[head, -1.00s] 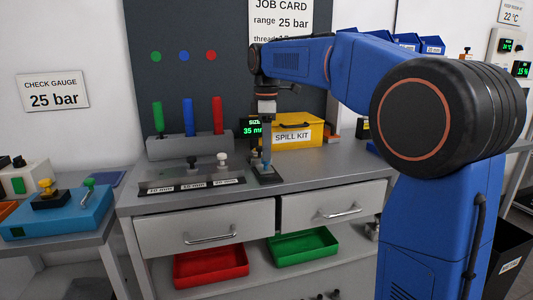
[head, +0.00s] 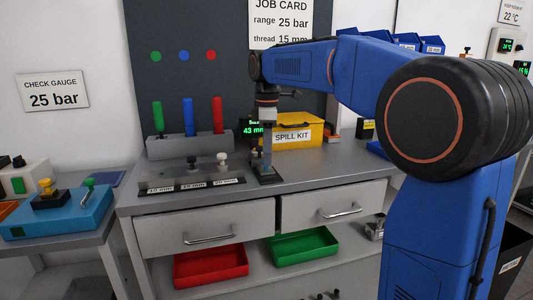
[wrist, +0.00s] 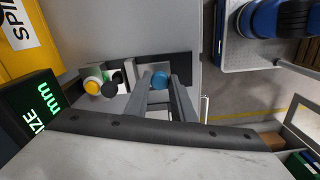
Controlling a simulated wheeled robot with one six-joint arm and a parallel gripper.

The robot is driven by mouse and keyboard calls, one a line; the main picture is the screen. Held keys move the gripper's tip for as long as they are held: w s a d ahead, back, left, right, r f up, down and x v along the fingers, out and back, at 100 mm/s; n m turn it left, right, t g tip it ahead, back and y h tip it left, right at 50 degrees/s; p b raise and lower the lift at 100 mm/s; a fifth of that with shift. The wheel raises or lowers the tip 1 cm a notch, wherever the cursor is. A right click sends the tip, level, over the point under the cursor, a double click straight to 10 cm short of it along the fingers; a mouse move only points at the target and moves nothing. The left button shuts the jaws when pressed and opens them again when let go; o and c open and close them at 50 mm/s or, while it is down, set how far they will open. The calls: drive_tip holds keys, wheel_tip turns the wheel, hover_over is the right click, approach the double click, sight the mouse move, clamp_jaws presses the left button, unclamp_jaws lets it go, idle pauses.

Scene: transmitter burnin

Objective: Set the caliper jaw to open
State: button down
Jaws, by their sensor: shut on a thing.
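The caliper stands near the front of the grey bench, its dark base (head: 269,177) showing below my gripper (head: 267,152). My gripper points down over it and is shut on the caliper's jaw slide. In the wrist view, a blue round knob (wrist: 160,80) lies between the tips of my gripper's fingers (wrist: 161,92). The fingers hide most of the slide. The caliper's size display (head: 251,130) reads 43 mm in green; part of it also shows in the wrist view (wrist: 38,104).
A yellow spill kit box (head: 305,131) stands close behind and right of my gripper. A gauge rack (head: 190,183) with labelled plugs lies to the left. Behind it is a holder (head: 190,146) with green, blue and red handles. Red (head: 211,268) and green (head: 302,247) trays sit below.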

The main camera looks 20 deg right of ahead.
drive_tip(key=shift+s, duration=1.5)
drive_tip(key=c, duration=1.5)
unclamp_jaws()
drive_tip(key=shift+s, duration=0.15)
wheel_tip(320, 180, up, 18)
drive_tip(key=shift+f, duration=0.25)
